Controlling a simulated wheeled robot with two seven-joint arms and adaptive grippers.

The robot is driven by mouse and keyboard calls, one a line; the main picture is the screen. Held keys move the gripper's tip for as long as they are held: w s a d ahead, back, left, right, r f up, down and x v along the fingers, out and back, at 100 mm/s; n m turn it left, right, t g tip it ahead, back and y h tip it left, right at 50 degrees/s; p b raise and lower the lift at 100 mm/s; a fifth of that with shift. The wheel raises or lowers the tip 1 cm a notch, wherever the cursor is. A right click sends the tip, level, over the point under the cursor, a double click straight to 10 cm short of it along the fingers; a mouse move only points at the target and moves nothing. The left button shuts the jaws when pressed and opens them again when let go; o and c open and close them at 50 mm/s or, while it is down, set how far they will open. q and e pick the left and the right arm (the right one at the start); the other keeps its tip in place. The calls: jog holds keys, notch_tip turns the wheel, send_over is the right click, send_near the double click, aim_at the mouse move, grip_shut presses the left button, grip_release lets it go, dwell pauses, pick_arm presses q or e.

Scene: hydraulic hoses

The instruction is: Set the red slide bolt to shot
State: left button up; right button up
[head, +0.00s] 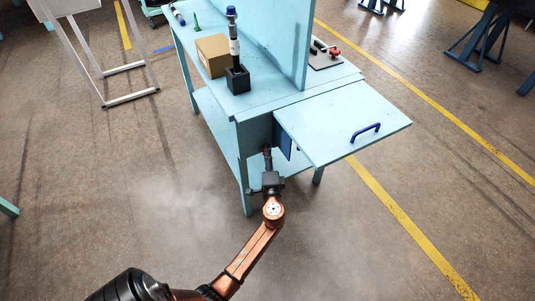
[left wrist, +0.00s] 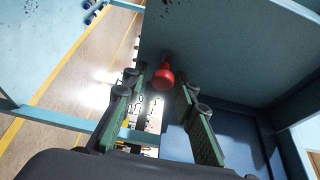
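My left gripper (left wrist: 161,88) is open, with one green-padded finger on each side of the knob. The knob is near the fingertips; I cannot tell whether either finger touches it. In the head view my left gripper (head: 267,158) is at the front of the teal bench (head: 262,108), just below its top, and the bolt is hidden there. The bolt's travel and end position cannot be made out. My right gripper is not in view.
A teal flap or door (head: 335,135) with a blue handle (head: 366,131) juts out right of my left gripper. On the bench stand a cardboard box (head: 212,56), a black holder with a hose (head: 237,79), and a plate with a red-knobbed part (head: 326,58). Floor in front is clear.

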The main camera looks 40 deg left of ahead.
pick_arm(q)
jog(key=shift+o, duration=0.6)
jog(key=shift+s+a, duration=0.1)
jog(key=v, duration=1.2)
